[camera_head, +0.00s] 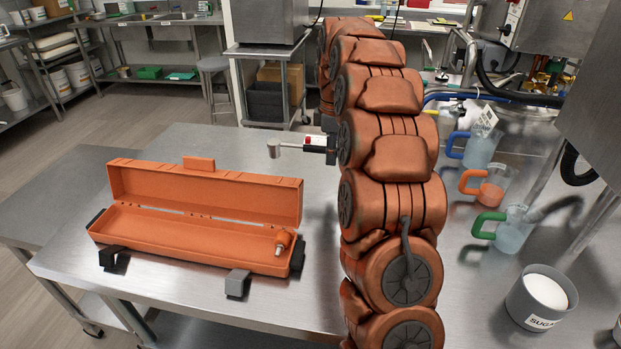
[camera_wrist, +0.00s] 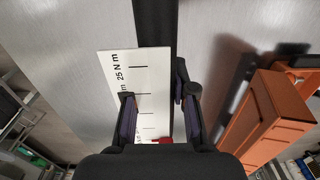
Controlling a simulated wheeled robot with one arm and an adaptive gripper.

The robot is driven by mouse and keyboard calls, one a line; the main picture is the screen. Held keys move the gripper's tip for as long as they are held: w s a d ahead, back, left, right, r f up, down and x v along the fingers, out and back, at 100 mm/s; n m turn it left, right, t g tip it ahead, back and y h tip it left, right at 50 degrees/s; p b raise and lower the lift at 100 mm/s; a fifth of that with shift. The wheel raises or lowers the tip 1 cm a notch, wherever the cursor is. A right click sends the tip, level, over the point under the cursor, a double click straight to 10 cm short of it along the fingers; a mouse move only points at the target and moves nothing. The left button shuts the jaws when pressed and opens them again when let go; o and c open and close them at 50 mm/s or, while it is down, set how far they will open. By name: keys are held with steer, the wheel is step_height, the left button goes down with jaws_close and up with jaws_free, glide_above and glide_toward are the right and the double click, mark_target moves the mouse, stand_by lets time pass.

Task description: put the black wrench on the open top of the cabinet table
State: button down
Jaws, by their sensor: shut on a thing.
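The black wrench (camera_wrist: 155,22) is a long bar with a white scale label reading 25 N m. In the wrist view my gripper (camera_wrist: 158,104) is shut on it, with one finger on each side of the labelled part. In the head view the wrench's silver shaft and end (camera_head: 286,147) stick out to the left of my arm. The steel cabinet table (camera_head: 320,235) is below. I cannot tell how high the wrench is above it.
An open orange toolbox (camera_head: 190,233) lies on the table, with a small orange-and-silver piece (camera_head: 283,240) inside. It also shows right of the wrench in the wrist view (camera_wrist: 270,115). Jugs (camera_head: 490,190) and a sugar pot (camera_head: 540,298) stand to the right.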

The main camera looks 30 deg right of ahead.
mark_target(331, 187)
steer(key=shift+f+p, duration=0.8)
steer(key=shift+f, duration=3.55)
steer(key=c, duration=0.9)
jaws_free()
steer(key=shift+c, duration=0.2)
step_height(331, 187, up, 12)
steer(key=shift+r+b, duration=0.1)
steer(key=shift+b, duration=1.1)
steer(key=shift+a, duration=0.1)
